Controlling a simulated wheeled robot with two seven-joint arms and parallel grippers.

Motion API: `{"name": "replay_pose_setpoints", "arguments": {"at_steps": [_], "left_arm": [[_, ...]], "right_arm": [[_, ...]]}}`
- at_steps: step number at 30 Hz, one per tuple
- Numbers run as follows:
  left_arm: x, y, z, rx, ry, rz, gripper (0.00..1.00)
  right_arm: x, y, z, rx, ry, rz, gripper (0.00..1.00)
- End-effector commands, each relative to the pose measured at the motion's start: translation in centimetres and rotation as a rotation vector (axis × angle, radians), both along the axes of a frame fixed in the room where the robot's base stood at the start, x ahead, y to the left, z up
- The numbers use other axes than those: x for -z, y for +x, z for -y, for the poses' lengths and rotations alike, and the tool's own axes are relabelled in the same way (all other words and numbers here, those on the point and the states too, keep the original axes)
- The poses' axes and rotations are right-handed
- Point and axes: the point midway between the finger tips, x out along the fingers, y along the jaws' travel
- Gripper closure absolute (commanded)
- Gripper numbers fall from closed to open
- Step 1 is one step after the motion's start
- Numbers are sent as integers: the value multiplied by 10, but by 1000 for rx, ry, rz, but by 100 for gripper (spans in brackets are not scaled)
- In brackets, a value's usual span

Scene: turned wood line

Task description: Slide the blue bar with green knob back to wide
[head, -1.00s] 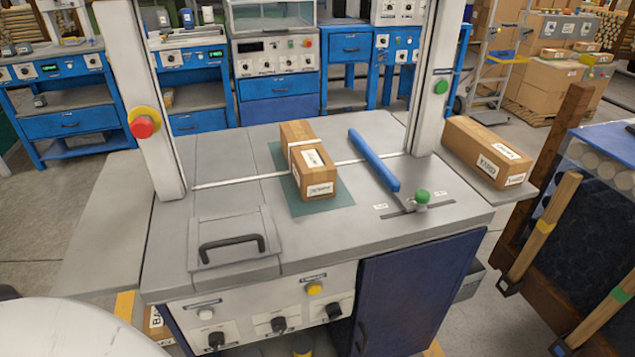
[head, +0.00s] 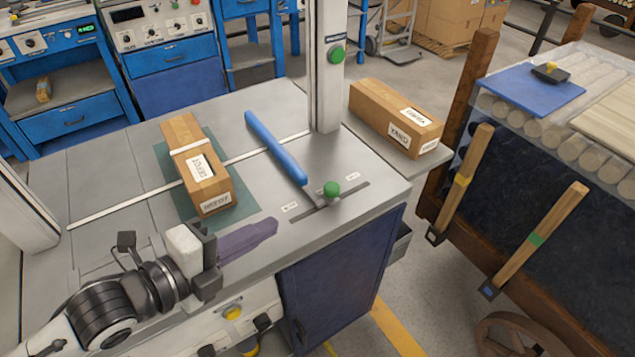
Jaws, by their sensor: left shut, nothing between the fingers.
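The blue bar (head: 275,147) lies along the grey machine table (head: 100,170), right of a strapped brown box. Its green knob (head: 332,189) stands at a dark slot (head: 305,211) in the table top, just right of the bar's near end. Small white labels lie by the slot, too small to read. My left gripper (head: 218,262) is shut and empty over the table's front part, left of the slot and apart from the knob and bar. My right gripper is not in view.
The strapped box (head: 198,168) sits on a green mat (head: 238,190). Another box (head: 395,117) lies on the right side shelf. A white post (head: 327,70) with a green button rises behind the knob. A wooden cart (head: 540,140) stands at right.

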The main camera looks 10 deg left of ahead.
Motion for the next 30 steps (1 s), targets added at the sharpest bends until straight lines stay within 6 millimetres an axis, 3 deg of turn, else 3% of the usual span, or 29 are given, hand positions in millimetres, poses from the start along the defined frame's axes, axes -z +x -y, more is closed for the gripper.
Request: {"name": "replay_pose_setpoints", "arguments": {"at_steps": [7,18,30], "left_arm": [[11,35,19,-4,-6,0,100],[26,94,54,-2,-6,-1,100],[28,110,63,-2,-3,-5,100]], "right_arm": [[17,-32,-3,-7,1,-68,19],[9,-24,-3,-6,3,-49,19],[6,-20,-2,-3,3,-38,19]]}}
